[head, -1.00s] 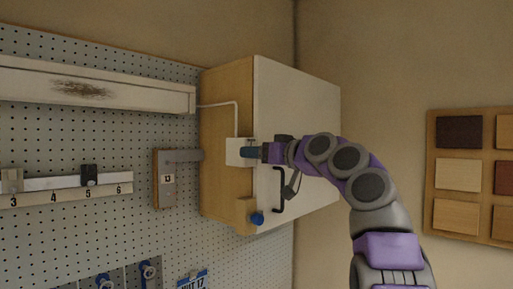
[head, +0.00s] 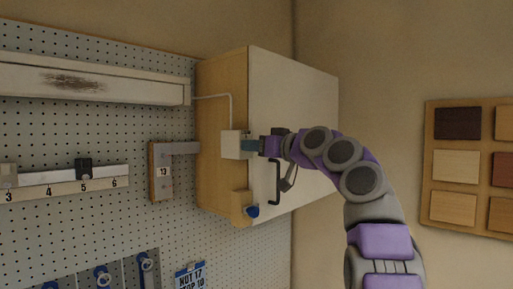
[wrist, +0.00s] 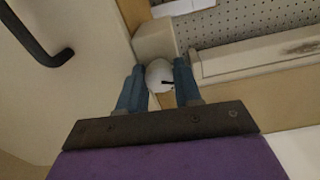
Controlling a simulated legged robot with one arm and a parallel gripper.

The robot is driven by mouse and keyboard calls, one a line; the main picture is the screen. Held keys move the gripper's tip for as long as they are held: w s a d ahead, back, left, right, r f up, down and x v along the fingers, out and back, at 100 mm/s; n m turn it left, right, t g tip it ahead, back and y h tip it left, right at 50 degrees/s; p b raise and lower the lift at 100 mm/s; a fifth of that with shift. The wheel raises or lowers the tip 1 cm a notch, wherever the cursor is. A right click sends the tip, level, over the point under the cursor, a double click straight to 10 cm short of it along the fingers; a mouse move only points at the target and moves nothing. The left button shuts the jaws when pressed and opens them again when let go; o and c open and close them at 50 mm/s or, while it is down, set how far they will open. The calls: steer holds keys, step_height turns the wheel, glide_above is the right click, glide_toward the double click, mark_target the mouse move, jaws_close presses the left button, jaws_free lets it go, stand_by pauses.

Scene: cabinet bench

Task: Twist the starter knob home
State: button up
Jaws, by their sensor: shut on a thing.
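The starter knob (wrist: 160,74) is a round white knob with a dark line on its face, seen in the wrist view. It sits at a pale box (wrist: 154,40), which also shows on the cabinet's side in the head view (head: 231,145). My gripper (wrist: 160,84) has its two blue fingers on either side of the knob, shut on it. In the head view my gripper (head: 248,146) reaches the box from the right, and its fingers hide the knob. Whether the knob is fully seated cannot be told.
The cabinet (head: 290,120) has a black handle (head: 275,185) just below my gripper and a blue knob (head: 252,211) lower down. A thin conduit (head: 231,110) runs from the box to a long fixture with a dark stain (head: 80,80). A block marked 13 (head: 163,185) hangs on the pegboard.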

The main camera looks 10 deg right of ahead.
steer(key=shift+d, duration=0.15)
steer(key=shift+c, duration=0.5)
steer(key=shift+s+r, duration=0.1)
steer(key=shift+a, duration=0.2)
steer(key=shift+m, duration=0.3)
steer(key=m+p, duration=1.3)
steer(key=m, duration=0.1)
steer(key=shift+d+g, duration=0.1)
steer(key=shift+g, duration=0.2)
steer(key=shift+m, duration=0.3)
